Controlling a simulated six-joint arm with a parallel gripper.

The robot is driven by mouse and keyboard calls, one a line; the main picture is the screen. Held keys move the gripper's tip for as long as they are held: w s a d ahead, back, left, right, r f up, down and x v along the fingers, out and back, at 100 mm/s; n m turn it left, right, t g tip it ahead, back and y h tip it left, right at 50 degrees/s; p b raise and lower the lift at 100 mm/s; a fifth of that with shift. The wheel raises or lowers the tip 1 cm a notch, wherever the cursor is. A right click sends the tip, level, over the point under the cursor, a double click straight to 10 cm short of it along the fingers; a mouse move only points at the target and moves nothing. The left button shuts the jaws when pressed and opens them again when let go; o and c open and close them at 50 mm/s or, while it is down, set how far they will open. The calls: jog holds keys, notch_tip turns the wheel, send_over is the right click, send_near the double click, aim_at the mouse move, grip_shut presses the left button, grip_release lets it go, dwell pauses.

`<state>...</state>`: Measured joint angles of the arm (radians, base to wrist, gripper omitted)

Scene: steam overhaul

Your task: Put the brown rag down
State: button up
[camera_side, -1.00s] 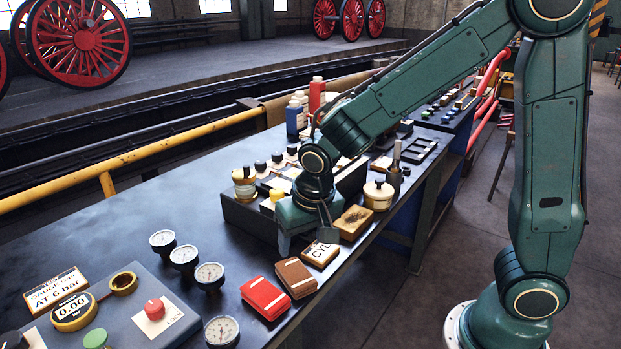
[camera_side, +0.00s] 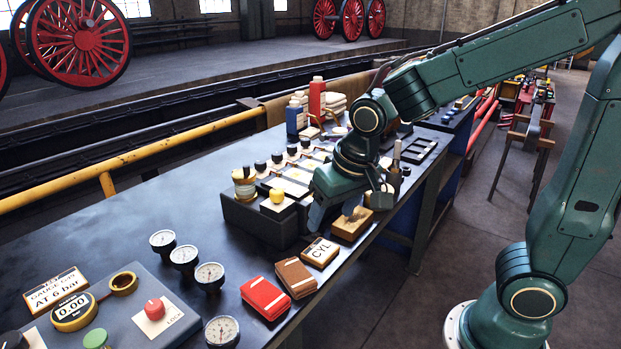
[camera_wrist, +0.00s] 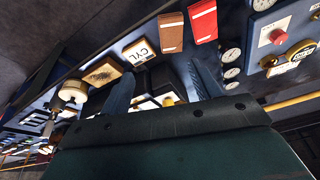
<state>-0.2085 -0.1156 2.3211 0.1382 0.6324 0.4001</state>
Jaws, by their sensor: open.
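The brown rag (camera_side: 297,278), folded with a pale stripe, lies flat near the bench's front edge, between the red rag (camera_side: 265,297) and the CYL box (camera_side: 320,252). It shows whole in the wrist view (camera_wrist: 171,33), beside the red rag (camera_wrist: 202,21). My gripper (camera_side: 333,214) is above the bench, behind and to the right of the brown rag and apart from it. In the wrist view its two fingers (camera_wrist: 165,85) are spread with nothing held between them.
A wooden brush block (camera_side: 352,223) sits right of the CYL box. A dark rack (camera_side: 262,221) with a yellow knob stands left of my gripper. Gauges (camera_side: 209,276) and a grey panel (camera_side: 140,320) are at the left. The bench's left back is clear.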

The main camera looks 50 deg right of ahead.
jog(key=s+d+r+n+t, duration=0.1)
jog(key=s+r, duration=0.2)
jog(key=s, duration=0.3)
jog(key=s+d+r+n+t, duration=0.1)
jog(key=s+d+r+n, duration=0.1)
jog(key=s, duration=0.5)
jog(key=shift+s+d+r+y, duration=0.25)
jog(key=shift+s+r+y, duration=0.05)
jog(key=shift+r, duration=0.6)
jog(key=o, duration=0.8)
jog(key=shift+w, duration=0.1)
